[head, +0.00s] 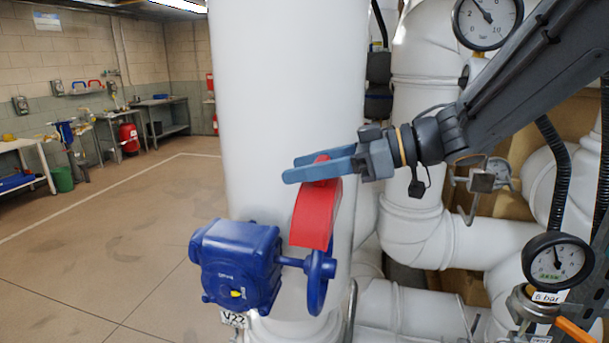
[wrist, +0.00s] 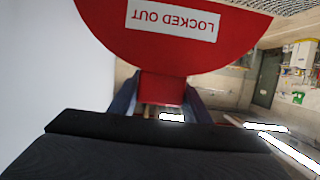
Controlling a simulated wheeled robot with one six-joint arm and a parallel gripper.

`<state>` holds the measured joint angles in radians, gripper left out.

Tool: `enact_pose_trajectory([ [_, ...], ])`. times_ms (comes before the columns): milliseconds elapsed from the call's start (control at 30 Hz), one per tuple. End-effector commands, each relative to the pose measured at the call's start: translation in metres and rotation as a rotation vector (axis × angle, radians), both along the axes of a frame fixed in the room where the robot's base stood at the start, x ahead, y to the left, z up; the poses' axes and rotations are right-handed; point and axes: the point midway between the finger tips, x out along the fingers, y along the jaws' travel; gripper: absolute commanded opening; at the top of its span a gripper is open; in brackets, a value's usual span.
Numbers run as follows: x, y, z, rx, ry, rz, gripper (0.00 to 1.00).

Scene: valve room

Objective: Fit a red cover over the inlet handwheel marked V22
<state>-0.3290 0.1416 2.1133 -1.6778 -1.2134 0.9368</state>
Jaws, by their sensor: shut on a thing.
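My gripper (head: 320,168) comes in from the right in the head view and is shut on the top tab of a red cover (head: 315,213). In the wrist view the red cover (wrist: 180,45) fills the top, with a white label reading LOCKED OUT upside down. The blue handwheel (head: 319,275) stands edge-on beside a blue gearbox (head: 237,265). A tag (head: 233,320) reading V22 hangs below the gearbox. The cover hangs just above the handwheel and hides its upper part. I cannot tell whether they touch.
A wide white pipe (head: 285,100) stands right behind the valve. White pipes and gauges (head: 557,259) crowd the right side. Open floor (head: 120,230) lies to the left, with workbenches (head: 165,115) along the far wall.

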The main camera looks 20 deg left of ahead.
Motion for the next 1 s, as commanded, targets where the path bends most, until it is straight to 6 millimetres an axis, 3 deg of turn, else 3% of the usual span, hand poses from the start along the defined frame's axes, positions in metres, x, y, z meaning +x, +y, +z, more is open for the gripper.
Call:
enact_pose_trajectory([
  [133,0.010,0.001,-0.003,0.000,0.001,0.000,0.17],
  [1000,0.008,0.001,-0.050,0.000,0.001,0.000,0.17],
])
